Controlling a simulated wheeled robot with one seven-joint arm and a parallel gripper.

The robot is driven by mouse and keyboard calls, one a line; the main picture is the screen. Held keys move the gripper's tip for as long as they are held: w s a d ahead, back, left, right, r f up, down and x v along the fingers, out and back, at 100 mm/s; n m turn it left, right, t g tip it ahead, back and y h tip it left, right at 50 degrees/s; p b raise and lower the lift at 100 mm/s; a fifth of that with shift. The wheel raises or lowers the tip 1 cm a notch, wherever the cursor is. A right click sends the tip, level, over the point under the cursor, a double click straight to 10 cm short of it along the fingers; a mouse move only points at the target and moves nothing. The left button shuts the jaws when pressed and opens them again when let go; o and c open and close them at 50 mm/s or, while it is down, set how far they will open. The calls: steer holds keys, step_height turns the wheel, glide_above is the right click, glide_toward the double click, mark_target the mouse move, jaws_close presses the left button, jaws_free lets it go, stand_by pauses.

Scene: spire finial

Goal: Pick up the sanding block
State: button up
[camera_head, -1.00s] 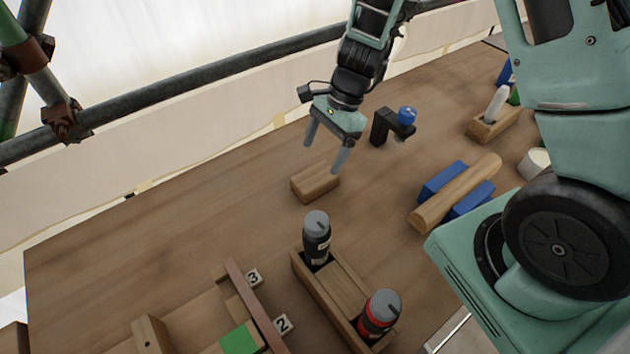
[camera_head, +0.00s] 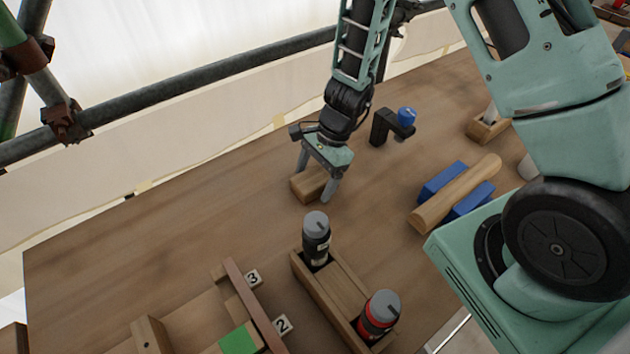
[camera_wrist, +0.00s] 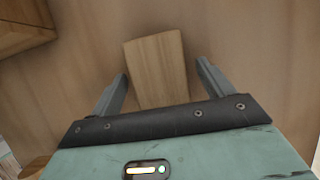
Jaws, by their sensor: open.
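The sanding block, a light brown wooden block (camera_head: 305,187), lies on the wooden table left of the middle in the head view. My gripper (camera_head: 314,187) is lowered over it, with one finger on either side. In the wrist view the block (camera_wrist: 156,70) lies between the two fingers of my gripper (camera_wrist: 163,78), with a visible gap on each side. The fingers are open and the block still rests on the table. Part of the block is hidden behind my gripper in the head view.
A wooden holder (camera_head: 318,289) with a black bottle (camera_head: 316,240) and a red-and-black bottle (camera_head: 377,315) stands in front. A wooden roller-shaped piece on blue supports (camera_head: 440,184) lies to the right. A black stand with a blue knob (camera_head: 383,127) is behind. Table at left is clear.

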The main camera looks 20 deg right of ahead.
mark_target(315, 177)
steer(key=shift+f, duration=0.25)
stand_by(0.5)
steer(key=c, duration=1.1)
steer(key=shift+r, duration=0.15)
steer(key=shift+r, duration=0.3)
step_height(315, 177, up, 10)
steer(key=shift+f+p, duration=0.15)
steer(key=shift+p, duration=0.35)
